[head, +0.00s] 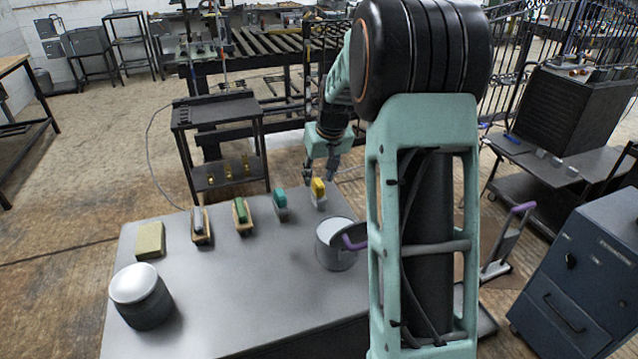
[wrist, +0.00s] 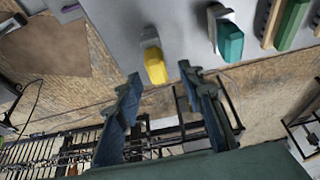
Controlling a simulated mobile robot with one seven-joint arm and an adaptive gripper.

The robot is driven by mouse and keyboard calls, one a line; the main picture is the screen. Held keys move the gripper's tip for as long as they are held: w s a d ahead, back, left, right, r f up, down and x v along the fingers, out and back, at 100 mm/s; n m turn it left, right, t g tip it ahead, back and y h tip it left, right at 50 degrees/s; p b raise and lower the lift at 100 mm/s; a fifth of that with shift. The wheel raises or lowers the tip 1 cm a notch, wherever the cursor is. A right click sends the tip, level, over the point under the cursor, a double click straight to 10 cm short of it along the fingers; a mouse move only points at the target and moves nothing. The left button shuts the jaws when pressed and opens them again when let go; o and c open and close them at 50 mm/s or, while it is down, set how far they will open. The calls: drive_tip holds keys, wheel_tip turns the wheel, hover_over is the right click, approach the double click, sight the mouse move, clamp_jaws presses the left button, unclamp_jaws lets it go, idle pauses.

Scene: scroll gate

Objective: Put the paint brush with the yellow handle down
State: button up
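The paint brush with the yellow handle (head: 318,187) is at the table's back edge, its handle facing the edge and a pale grey part toward the table's middle. It also shows in the wrist view (wrist: 155,65), beyond my fingertips and roughly in line with the gap. My gripper (head: 320,177) is just behind and above it. The two fingers are spread wide in the wrist view (wrist: 160,74), with nothing between them. I see no clear contact with the brush.
A teal-handled brush (head: 280,200) lies beside it, then green (head: 241,211) and grey (head: 198,222) ones on wooden holders. A can (head: 336,258), a lidded jar (head: 140,297) and a yellowish block (head: 150,240) stand on the grey table (head: 235,290). The table's middle is clear.

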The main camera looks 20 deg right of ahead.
drive_tip(key=v, duration=0.5)
idle(0.3)
